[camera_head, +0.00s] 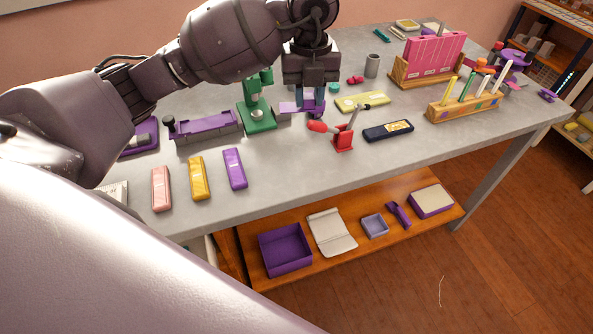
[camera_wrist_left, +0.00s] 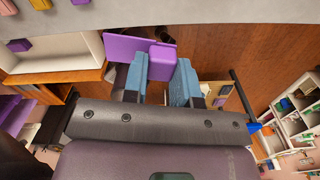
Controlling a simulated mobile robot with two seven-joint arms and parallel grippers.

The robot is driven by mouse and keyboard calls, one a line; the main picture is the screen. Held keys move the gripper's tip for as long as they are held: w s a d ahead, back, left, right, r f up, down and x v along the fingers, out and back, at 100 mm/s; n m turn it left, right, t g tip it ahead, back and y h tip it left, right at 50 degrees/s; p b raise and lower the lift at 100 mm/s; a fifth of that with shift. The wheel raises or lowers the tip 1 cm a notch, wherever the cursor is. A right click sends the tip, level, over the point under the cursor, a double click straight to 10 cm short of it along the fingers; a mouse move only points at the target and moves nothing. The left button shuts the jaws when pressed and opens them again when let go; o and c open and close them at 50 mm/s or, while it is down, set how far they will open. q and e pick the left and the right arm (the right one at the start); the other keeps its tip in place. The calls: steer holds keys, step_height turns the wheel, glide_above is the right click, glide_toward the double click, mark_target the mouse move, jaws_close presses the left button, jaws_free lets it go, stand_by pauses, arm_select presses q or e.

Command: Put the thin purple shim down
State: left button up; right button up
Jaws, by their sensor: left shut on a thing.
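My left gripper (camera_head: 309,103) is above the grey table, just right of the green stand (camera_head: 257,118), with its fingers pointing down. It is shut on the thin purple shim (camera_head: 288,108), a flat light-purple plate that sticks out to the left of the fingers. In the left wrist view, the shim (camera_wrist_left: 126,46) has a thicker purple block at one end, and this block sits between the blue fingertips (camera_wrist_left: 161,72). Whether the shim touches anything below it I cannot tell. My right gripper is not in view.
A purple fixture (camera_head: 205,126) stands left of the green stand. A red clamp (camera_head: 343,138) and a yellow plate (camera_head: 362,101) are right of the gripper. Pink (camera_head: 161,189), yellow (camera_head: 199,178) and purple (camera_head: 235,169) bars lie at the front left. The front middle tabletop is clear.

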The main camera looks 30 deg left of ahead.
mark_target(305, 172)
arm_select(q)
steer(key=n, duration=0.2)
steer(key=shift+a+r+n, duration=0.1)
steer(key=shift+r+n, duration=0.2)
steer(key=shift+r, duration=0.1)
steer(key=shift+f, duration=0.25)
step_height(305, 172, down, 20)
steer(key=shift+r, duration=0.25)
steer(key=shift+f, duration=0.1)
steer(key=o, duration=0.9)
step_height(305, 172, up, 12)
